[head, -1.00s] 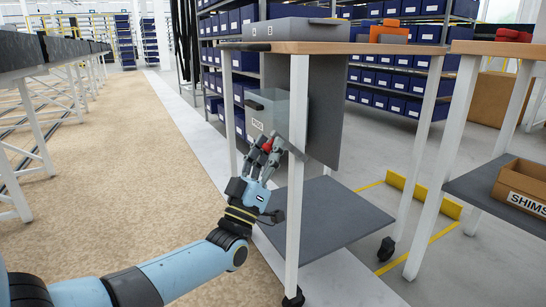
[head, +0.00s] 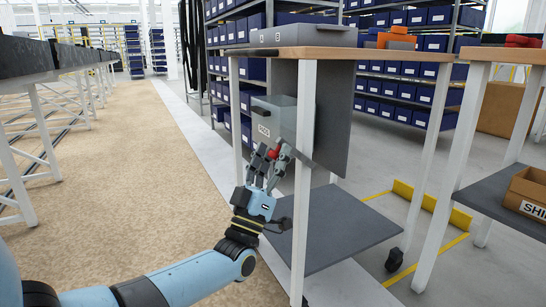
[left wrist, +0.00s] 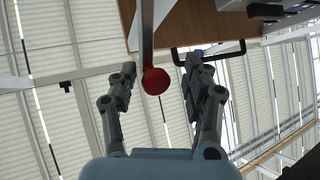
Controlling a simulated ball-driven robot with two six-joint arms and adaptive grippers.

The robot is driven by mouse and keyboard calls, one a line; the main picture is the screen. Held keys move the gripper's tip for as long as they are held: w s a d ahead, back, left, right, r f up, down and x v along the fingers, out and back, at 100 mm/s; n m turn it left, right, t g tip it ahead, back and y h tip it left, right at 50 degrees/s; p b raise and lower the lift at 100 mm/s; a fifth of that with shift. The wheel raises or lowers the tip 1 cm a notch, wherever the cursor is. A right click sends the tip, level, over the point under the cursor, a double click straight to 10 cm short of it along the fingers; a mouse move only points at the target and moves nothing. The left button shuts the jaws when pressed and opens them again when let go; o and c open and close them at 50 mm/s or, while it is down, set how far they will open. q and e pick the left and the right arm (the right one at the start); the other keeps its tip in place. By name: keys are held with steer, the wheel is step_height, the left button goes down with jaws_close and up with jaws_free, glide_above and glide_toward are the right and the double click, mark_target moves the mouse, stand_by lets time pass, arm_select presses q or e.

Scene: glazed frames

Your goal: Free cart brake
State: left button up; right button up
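The cart (head: 306,190) has white legs, a wooden top and a grey lower shelf. A red knob (head: 273,153) sits at the end of a lever beside the cart's near leg. The left wrist view shows the knob (left wrist: 156,80) and the grey lever (left wrist: 147,30) clearly. My left gripper (head: 270,152) is at the knob, its fingers pointing up. In the left wrist view its fingers (left wrist: 160,88) are spread on both sides of the knob, with gaps, so it is open. The lever's mount is hidden. My right gripper is not in view.
A grey bin with a label (head: 275,115) hangs under the cart top, behind the gripper. A grey case (head: 303,35) lies on top. The tan floor (head: 150,190) at left is clear.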

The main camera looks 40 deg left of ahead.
arm_select(q)
steer(key=shift+f, duration=0.1)
steer(key=shift+s+d+f, duration=0.1)
steer(key=shift+s+f, duration=0.2)
steer(key=v, duration=1.1)
steer(key=shift+s, duration=0.15)
